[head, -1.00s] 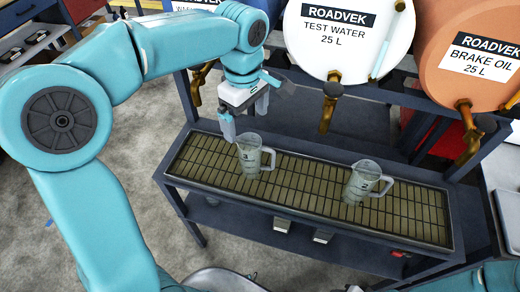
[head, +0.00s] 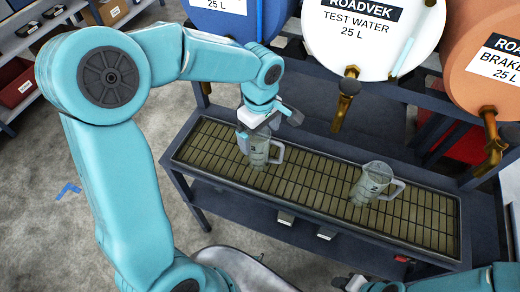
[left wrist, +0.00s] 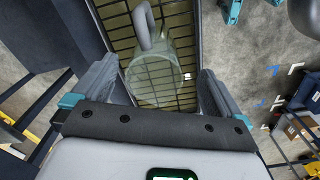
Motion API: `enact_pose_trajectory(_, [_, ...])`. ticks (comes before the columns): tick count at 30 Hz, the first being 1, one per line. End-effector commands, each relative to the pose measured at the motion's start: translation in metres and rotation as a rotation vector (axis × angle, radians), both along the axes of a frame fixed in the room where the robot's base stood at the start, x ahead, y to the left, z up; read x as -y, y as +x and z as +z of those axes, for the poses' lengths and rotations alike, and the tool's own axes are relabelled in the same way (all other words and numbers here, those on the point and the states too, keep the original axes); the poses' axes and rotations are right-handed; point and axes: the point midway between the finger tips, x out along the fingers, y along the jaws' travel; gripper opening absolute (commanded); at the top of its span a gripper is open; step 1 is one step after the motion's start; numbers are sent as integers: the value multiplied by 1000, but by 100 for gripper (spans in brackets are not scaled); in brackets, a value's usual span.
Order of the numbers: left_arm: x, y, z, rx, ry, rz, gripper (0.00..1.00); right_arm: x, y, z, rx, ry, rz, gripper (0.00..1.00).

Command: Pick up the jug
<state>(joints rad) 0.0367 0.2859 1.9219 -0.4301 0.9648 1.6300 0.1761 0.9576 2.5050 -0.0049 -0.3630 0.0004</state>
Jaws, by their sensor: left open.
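A clear measuring jug (head: 258,154) with a handle on its right stands upright on the slatted grating (head: 215,161). A second clear jug (head: 371,183) stands further right on the same grating. My left gripper (head: 256,128) is open at the top of the first jug, partly hiding its rim. In the left wrist view, that jug (left wrist: 156,78) shows between the two spread fingers of my left gripper (left wrist: 160,92), its handle toward the top. I cannot tell whether a finger touches it. My right gripper (head: 366,284) shows only partly at the bottom edge; its jaws are unclear.
White (head: 372,35), orange (head: 490,70) and blue (head: 222,18) drums with brass taps, one tap (head: 345,98) hanging low, stand behind the grating. The grating between the two jugs is clear. A lower shelf (head: 235,205) lies beneath.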

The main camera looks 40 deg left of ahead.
Motion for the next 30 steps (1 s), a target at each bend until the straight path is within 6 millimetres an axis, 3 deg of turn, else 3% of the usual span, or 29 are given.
enact_pose_trajectory(9, [-5,3,-45,-5,-1,0,100,0,0,9,1,0,0,43])
enact_pose_trajectory(18, [-5,5,-52,-1,-1,0,100,0,0,9,0,0,0,43])
enact_pose_trajectory(19, [-5,5,-52,-1,-1,0,94,0,0,9,0,0,0,43])
enact_pose_trajectory(24, [-5,5,-52,-1,-1,0,41,0,0,9,0,0,0,43])
enact_pose_trajectory(30, [-5,5,-51,0,-1,0,41,0,0,9,0,0,0,43])
